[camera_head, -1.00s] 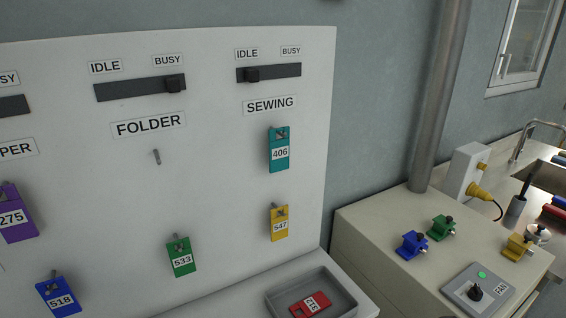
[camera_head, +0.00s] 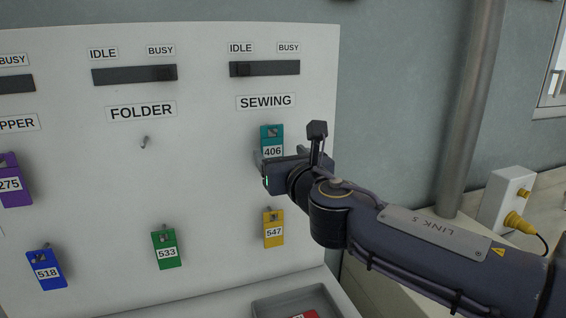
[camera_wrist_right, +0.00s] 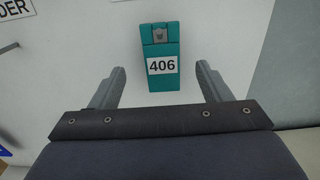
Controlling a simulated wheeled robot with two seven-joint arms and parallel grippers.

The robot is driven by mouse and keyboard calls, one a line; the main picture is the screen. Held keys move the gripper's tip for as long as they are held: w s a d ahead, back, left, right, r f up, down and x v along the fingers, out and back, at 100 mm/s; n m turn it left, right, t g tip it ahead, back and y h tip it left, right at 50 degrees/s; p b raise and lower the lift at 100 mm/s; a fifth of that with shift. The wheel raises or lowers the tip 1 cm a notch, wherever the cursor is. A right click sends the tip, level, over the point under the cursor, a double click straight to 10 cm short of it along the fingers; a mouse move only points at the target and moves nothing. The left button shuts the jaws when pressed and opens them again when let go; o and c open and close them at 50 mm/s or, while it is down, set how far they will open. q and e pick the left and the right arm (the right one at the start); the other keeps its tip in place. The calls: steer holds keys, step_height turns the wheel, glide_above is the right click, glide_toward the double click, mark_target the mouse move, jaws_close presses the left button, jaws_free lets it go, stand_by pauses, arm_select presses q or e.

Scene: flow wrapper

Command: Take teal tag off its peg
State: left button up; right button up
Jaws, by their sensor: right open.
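The teal tag (camera_head: 271,133), numbered 406, hangs on its peg under the SEWING label on the white board. My right gripper (camera_head: 262,160) is in front of the board at the tag's lower part and hides some of it. In the right wrist view the teal tag (camera_wrist_right: 161,50) hangs ahead, between the two open fingers (camera_wrist_right: 161,80), with space on both sides. The peg (camera_wrist_right: 160,33) shows at the tag's top hole. My left gripper is not in view.
A yellow tag (camera_head: 273,229) hangs below the teal one, and a green tag (camera_head: 166,249) to the lower left. An empty peg (camera_head: 145,141) is under FOLDER. A grey tray (camera_head: 262,306) is below. A pipe (camera_head: 470,110) stands right of the board.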

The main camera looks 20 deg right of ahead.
mark_target(273, 141)
steer(key=w, duration=0.5)
steer(key=shift+w, duration=0.4)
steer(key=c, duration=1.1)
steer(key=shift+o, duration=0.2)
steer(key=shift+p, duration=0.3)
steer(key=shift+r+p, duration=0.35)
steer(key=shift+r, duration=0.05)
steer(key=shift+s, duration=0.15)
steer(key=s, duration=0.8)
steer(key=shift+s+d, duration=0.15)
steer(key=shift+s, duration=0.2)
stand_by(0.7)
